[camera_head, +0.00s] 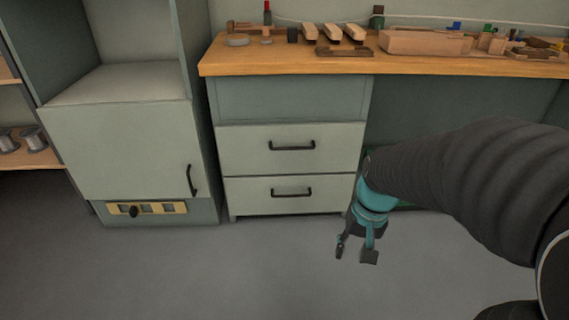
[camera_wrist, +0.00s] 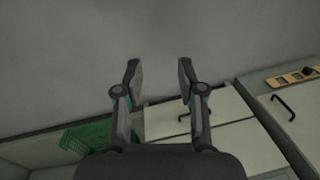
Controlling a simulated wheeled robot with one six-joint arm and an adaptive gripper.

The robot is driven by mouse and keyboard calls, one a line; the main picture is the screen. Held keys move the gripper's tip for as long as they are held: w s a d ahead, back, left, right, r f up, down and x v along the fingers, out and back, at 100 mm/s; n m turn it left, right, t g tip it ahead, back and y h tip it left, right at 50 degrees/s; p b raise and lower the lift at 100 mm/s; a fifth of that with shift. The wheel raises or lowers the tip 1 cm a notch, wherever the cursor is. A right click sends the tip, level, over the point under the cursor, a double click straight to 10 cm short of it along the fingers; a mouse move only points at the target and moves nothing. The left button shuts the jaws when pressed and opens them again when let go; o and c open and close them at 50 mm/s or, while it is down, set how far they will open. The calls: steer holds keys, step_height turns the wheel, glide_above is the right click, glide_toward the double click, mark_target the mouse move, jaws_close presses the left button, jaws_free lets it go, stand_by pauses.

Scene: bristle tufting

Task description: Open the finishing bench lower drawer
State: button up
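The finishing bench lower drawer (camera_head: 250,199) is a pale grey-green front below a similar upper drawer (camera_head: 240,146). It looks closed, flush with the drawer above. Its black bar handle (camera_head: 291,192) sits near the middle of its front. My gripper (camera_head: 354,256) hangs over the floor, to the right of and below the handle in the head view, apart from the drawer. The wrist view shows my gripper (camera_wrist: 159,76) with its two fingers spread and nothing between them. Drawer fronts (camera_wrist: 225,107) show there beyond the right finger, partly hidden by it.
A wooden bench top (camera_head: 225,65) carries blocks, brushes and small tools. A cabinet (camera_head: 120,150) with a black door handle (camera_head: 191,181) and a knob panel (camera_head: 148,209) stands at left. A green crate (camera_wrist: 88,138) shows in the wrist view. The floor (camera_head: 240,265) before the drawers is clear.

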steer(key=w+a+f+m+g+y+b, duration=0.1)
steer(key=w+a+f+m+y+b, duration=0.2)
steer(key=w+f+m, duration=0.6)
steer(key=w+a+f+m+g+y+b, duration=0.15)
steer(key=w+f+y, duration=0.35)
steer(key=f, duration=0.8)
steer(key=m+t+y+b, duration=0.1)
steer(key=m+t+y, duration=0.4)
steer(key=m+t, duration=1.85)
glide_toward(290, 196)
steer(key=w+a+r+m+g, duration=0.1)
steer(key=w+m+g, duration=0.1)
steer(key=w+a+r+m+g+b, duration=0.1)
steer(key=w+a+r+m+g, duration=0.1)
steer(key=g, duration=0.1)
steer(key=w+a+r+m+g, duration=0.1)
steer(key=w+r+m+g, duration=0.1)
steer(key=w+m, duration=0.1)
steer(key=shift+a+r, duration=0.2)
steer(key=shift+r, duration=0.05)
jaws_close()
